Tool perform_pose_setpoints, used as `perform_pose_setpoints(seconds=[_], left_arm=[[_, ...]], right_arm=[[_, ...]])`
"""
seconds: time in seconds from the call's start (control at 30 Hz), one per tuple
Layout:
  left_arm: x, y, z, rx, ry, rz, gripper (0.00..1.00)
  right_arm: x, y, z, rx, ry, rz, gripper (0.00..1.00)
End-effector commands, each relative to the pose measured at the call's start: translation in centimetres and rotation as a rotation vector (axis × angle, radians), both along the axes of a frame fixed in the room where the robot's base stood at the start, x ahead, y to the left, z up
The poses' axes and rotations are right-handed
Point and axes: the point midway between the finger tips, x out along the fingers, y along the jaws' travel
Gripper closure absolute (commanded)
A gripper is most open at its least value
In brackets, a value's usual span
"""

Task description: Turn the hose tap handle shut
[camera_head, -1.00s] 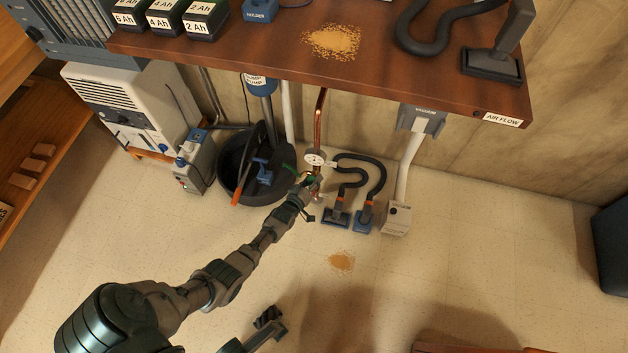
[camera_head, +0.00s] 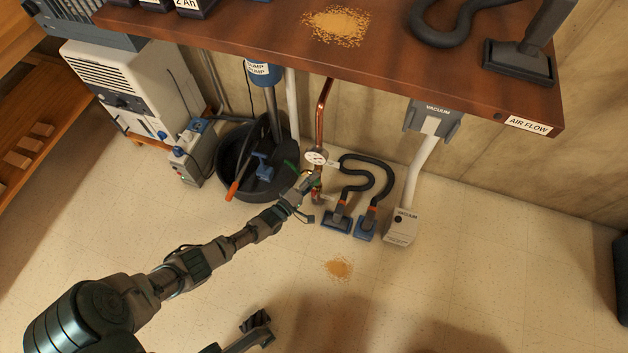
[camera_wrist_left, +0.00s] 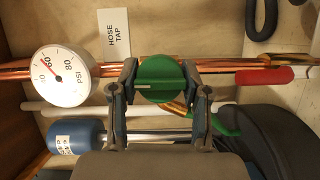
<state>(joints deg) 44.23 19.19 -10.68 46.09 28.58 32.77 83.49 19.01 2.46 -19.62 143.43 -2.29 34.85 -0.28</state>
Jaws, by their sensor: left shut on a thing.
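The green round handle of the hose tap (camera_wrist_left: 160,78) sits on a copper pipe (camera_wrist_left: 222,67) in the left wrist view. A white label reading HOSE TAP (camera_wrist_left: 114,34) is beside it. My left gripper (camera_wrist_left: 161,80) is shut on the handle, one finger on each side of it. A pale line shows across the handle's face, running roughly along the pipe. In the head view my left gripper (camera_head: 306,184) reaches the pipe just below the gauge (camera_head: 316,157), and it hides most of the handle there. My right gripper (camera_head: 257,325) is low in the head view, away from the tap.
A black tub (camera_head: 238,160) stands left of the pipe. Dark hoses with blue-and-black nozzles (camera_head: 337,221) and a white vacuum pipe (camera_head: 418,170) are to the right. The brown bench top (camera_head: 400,70) overhangs above. Floor in front is mostly clear, with a sawdust patch (camera_head: 339,267).

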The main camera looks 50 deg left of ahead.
Motion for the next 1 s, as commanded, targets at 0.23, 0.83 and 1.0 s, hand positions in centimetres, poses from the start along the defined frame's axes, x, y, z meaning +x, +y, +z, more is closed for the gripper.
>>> perform_pose_setpoints(seconds=[0.23,0.83,1.0], left_arm=[[-0.34,0.47,-0.53,-0.059,-0.025,0.008,0.88],[-0.37,0.43,-0.59,-0.073,-0.033,0.008,0.31],[-0.23,0.27,-0.36,-0.072,-0.038,0.004,0.29]], right_arm=[[0.00,-0.02,-0.08,0.001,0.000,0.000,0.60],[-0.02,-0.02,-0.08,0.001,0.000,0.000,0.60],[-0.02,-0.03,-0.05,0.001,0.000,0.000,0.60]])
